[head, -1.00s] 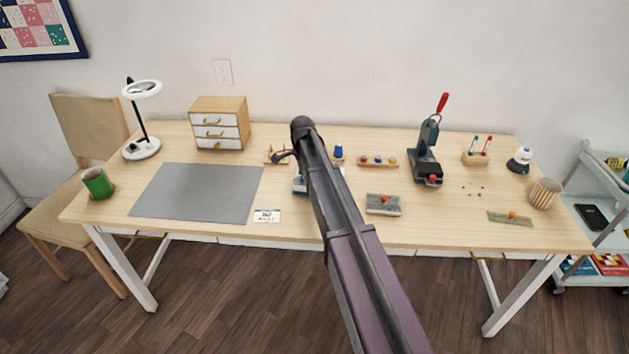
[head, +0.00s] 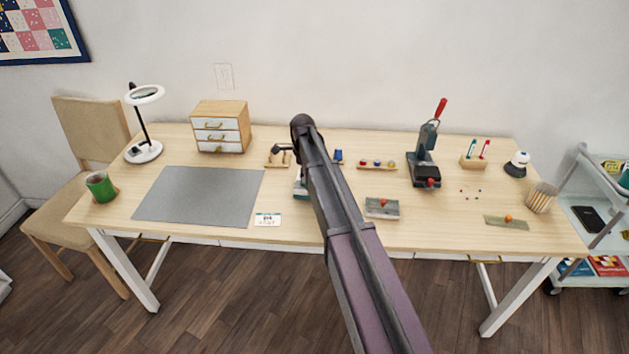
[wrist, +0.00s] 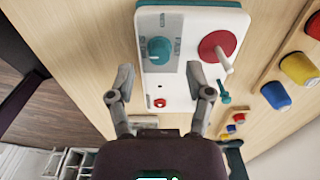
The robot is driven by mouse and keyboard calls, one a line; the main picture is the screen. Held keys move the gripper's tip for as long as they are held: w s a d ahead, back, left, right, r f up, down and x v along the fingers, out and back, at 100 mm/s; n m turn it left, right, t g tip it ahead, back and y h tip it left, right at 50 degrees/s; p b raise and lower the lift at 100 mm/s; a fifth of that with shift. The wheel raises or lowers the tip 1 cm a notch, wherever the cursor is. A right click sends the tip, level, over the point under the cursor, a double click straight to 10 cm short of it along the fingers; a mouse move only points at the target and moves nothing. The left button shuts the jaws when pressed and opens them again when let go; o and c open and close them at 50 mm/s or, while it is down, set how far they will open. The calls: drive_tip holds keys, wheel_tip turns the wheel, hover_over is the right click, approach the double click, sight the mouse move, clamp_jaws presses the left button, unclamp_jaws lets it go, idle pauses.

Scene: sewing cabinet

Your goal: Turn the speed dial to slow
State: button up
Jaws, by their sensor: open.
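The speed dial (wrist: 158,50) is a round teal knob on a grey label plate on the white and teal machine (wrist: 186,20) in the wrist view. Small lettering stands on both sides of the knob; I cannot read it or the dial's setting surely. My gripper (wrist: 163,88) is open and empty, its two fingers apart, just below the dial in the picture. I see no contact with the knob. In the head view my arm covers most of the machine; only a sliver of it (head: 299,188) shows, and my gripper is hidden.
A red wheel (wrist: 217,45) with a pale handle and a small teal lever (wrist: 223,92) sit close right of the dial. Spools (wrist: 275,95) stand farther right. In the head view, a grey mat (head: 200,195) lies left of my arm and a dark press (head: 425,174) stands right.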

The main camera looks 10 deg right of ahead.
drive_tip(key=shift+r+p, duration=5.45)
drive_tip(key=shift+r, duration=0.3)
drive_tip(key=s+f+n+b, duration=0.2)
drive_tip(key=s+n, duration=1)
drive_tip(key=s, duration=0.4)
drive_tip(key=shift+s+f+b, duration=0.3)
drive_tip(key=shift+s, duration=0.05)
drive_tip(key=s+n, duration=0.9)
drive_tip(key=s, duration=0.3)
drive_tip(key=shift+s+a+n, duration=0.15)
drive_tip(key=shift+s+n, duration=0.15)
drive_tip(key=shift+s, duration=0.05)
